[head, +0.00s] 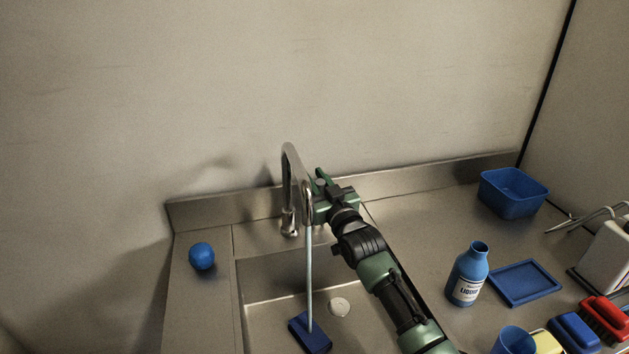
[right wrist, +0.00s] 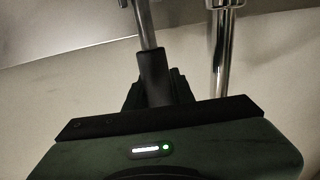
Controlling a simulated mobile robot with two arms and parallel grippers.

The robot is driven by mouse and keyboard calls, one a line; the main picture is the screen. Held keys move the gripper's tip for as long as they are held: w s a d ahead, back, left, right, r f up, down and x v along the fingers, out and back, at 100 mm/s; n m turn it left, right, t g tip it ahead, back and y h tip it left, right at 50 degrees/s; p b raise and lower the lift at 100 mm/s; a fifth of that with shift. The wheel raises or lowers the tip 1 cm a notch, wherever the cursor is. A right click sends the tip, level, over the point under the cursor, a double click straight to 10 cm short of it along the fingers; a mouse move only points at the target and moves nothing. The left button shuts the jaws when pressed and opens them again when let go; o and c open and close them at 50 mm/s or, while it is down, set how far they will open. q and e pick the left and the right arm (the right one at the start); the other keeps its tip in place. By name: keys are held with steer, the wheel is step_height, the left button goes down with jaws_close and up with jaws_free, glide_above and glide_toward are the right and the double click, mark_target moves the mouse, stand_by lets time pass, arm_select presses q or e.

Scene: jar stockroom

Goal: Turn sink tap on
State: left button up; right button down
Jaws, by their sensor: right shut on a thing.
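The chrome sink tap (head: 287,170) stands at the back of the sink, with an arched neck. A thin, straight, pale stream (head: 309,270) runs from below its spout down into the sink and looks like water. My right gripper (head: 314,203) is at the tap, just right of the spout, and is shut on part of it. The exact part is hidden in the head view. In the right wrist view, a grey rod with a dark sleeve (right wrist: 152,75) shows between the fingers, and a chrome pipe (right wrist: 221,50) stands beside it. My left gripper is not in view.
A blue block (head: 311,334) lies in the sink (head: 270,318) near the drain. A blue ball (head: 202,256) sits on the left counter. At right are a blue bottle (head: 467,275), tray (head: 523,282), tub (head: 513,193), cup (head: 514,341) and brushes (head: 604,318).

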mark_target(323, 189)
steer(key=c, duration=1.2)
jaws_free()
steer(key=shift+f, duration=0.1)
steer(key=shift+s+d+p, duration=0.15)
steer(key=shift+s+p, duration=0.25)
steer(key=shift+p, duration=0.15)
steer(key=p+v, duration=0.4)
steer(key=v, duration=0.2)
steer(key=shift+s+d, duration=0.1)
steer(key=shift+s+d+f+p, duration=0.1)
steer(key=shift+s+p, duration=0.25)
